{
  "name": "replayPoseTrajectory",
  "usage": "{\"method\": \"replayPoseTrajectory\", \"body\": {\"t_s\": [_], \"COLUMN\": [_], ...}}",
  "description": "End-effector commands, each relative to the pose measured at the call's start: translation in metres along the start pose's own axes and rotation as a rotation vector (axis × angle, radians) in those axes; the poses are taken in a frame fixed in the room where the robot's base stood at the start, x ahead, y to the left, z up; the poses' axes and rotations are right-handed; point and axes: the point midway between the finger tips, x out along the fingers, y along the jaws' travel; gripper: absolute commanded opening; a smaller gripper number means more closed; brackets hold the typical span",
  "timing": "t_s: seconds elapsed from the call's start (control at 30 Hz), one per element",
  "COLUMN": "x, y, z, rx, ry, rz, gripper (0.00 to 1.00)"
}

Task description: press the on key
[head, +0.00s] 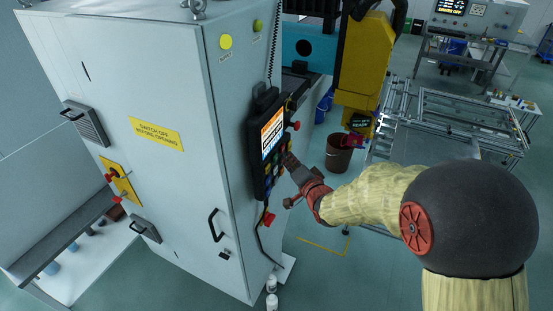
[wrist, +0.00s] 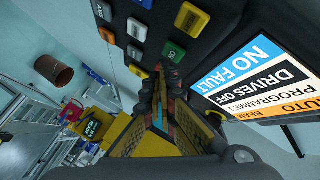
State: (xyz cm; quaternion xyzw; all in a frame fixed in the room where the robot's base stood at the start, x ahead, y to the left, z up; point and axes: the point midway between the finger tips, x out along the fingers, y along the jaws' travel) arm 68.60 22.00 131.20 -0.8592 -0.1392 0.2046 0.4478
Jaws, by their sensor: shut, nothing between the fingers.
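The black control panel (head: 257,151) hangs on the cabinet's side, with a lit screen (head: 272,133) and rows of coloured keys below it. In the wrist view the screen (wrist: 256,75) reads "NO FAULT" and "DRIVES OFF". I cannot tell for sure which key is the on key. My gripper (head: 287,160) is shut and empty, close to the keys; its fingertips (wrist: 159,82) show just below the green key. Contact cannot be told.
The pale cabinet (head: 180,200) stands to the left, with a red knob (head: 269,219) below the panel. A yellow machine arm (head: 363,60), a brown bin (head: 339,155) and a metal frame table (head: 450,120) are behind. Floor is open below the gripper.

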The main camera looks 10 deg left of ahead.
Motion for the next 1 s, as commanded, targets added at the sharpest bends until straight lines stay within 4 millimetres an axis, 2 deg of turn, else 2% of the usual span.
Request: {"method": "replayPoseTrajectory", "body": {"t_s": [1.0], "x": [0.0058], "y": [-0.0047], "z": [0.0046], "rx": [0.0], "ry": [0.0], "rz": [-0.001], "gripper": [0.0]}}
